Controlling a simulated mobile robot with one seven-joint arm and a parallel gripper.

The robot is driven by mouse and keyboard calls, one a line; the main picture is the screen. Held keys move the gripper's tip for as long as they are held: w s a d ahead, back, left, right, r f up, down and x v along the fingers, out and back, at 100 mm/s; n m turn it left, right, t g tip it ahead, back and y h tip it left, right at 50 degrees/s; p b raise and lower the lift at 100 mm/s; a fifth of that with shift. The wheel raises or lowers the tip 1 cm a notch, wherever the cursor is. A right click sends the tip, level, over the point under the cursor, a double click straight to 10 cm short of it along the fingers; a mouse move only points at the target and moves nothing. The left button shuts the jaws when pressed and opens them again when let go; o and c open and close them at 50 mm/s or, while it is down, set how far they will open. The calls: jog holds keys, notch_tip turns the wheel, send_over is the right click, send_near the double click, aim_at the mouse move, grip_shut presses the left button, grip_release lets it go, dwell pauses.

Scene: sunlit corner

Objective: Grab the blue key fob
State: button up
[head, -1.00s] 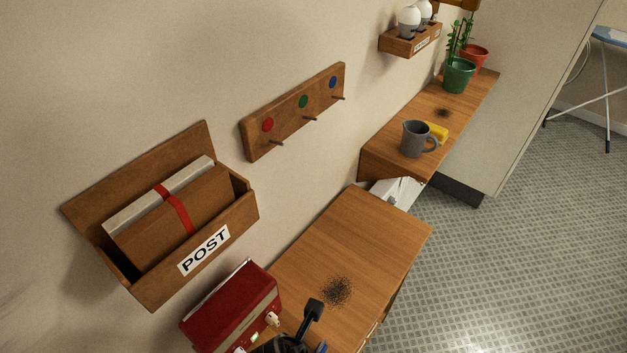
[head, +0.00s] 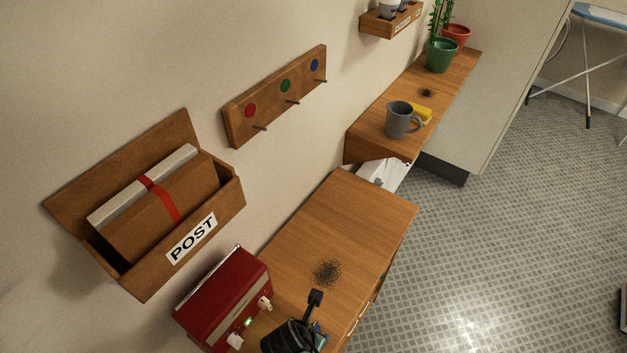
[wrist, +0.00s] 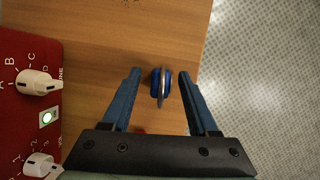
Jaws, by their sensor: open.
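The blue key fob (wrist: 155,83) is in the wrist view, on the wooden cabinet top, with a metal ring standing out along its middle. My gripper (wrist: 160,76) is open, with one blue finger on each side of the fob. Gaps show between the fob and both fingers, so neither seems to touch it. In the head view my gripper (head: 315,297) is at the bottom, above the cabinet top (head: 345,220). It hides most of the area around the fob there.
A red radio-like box (head: 225,298) with cream knobs stands close to the left of my gripper. A dark scuffed patch (head: 327,272) marks the cabinet top. A post rack (head: 150,215) and a peg board (head: 277,95) hang on the wall. The cabinet top beyond is clear.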

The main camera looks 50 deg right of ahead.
jog(key=shift+d+f, duration=0.2)
jog(key=shift+f, duration=0.3)
grip_shut()
jog(key=shift+r, duration=0.15)
